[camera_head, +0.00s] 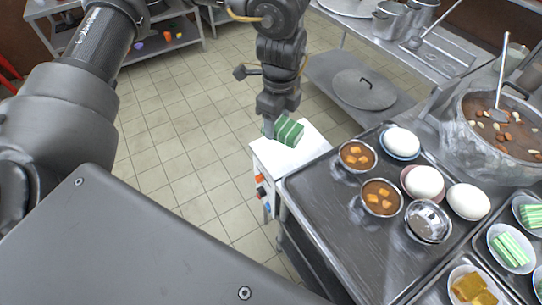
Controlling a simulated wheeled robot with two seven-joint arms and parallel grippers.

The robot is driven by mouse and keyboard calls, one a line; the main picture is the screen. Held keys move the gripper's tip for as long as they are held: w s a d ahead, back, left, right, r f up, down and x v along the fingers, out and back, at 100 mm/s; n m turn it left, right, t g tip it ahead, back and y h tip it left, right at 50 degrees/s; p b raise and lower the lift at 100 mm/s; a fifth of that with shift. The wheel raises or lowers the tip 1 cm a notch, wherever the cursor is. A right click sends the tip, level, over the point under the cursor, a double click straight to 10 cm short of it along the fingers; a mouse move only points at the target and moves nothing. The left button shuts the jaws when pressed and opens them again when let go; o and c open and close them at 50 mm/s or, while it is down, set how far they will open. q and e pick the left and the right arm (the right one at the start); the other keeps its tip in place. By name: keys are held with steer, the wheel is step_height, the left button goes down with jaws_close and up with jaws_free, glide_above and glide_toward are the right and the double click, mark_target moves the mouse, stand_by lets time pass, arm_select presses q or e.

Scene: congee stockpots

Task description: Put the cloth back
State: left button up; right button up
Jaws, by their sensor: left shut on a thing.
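A green striped cloth (289,133) is bunched at the tip of my left gripper (270,126). My left gripper points down and is shut on the cloth. The cloth is over the white top of a small unit (307,147) at the left end of the metal counter. I cannot tell whether the cloth touches that top. My right gripper is not in view.
A dark tray (365,245) holds two bowls of orange cubes (381,197), white domed items (424,182) and an empty metal bowl (428,221). A large stockpot (470,150) with a ladle stands at right. Open tiled floor (190,140) lies left of the counter.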

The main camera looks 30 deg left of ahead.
arm_select(q)
step_height(320, 180, down, 10)
steer(key=s+d+m, duration=0.3)
steer(key=m, duration=1.6)
steer(key=w+a+f, duration=0.2)
steer(key=w+f, duration=0.1)
steer(key=w+a+f+p, duration=0.1)
steer(key=w+a+f, duration=0.2)
steer(key=w, duration=0.1)
steer(key=w+a+f+p, duration=0.1)
steer(key=w+a+f, duration=0.1)
steer(key=w+f, duration=0.1)
steer(key=shift+w+a, duration=0.35)
steer(key=shift+w, duration=0.2)
steer(key=shift+w+a+f, duration=0.15)
steer(key=shift+f, duration=0.2)
steer(key=shift+w+a+f, duration=0.15)
steer(key=shift+f, duration=0.2)
step_height(320, 180, down, 3)
steer(key=shift+r+p, duration=0.15)
steer(key=shift+p, duration=0.15)
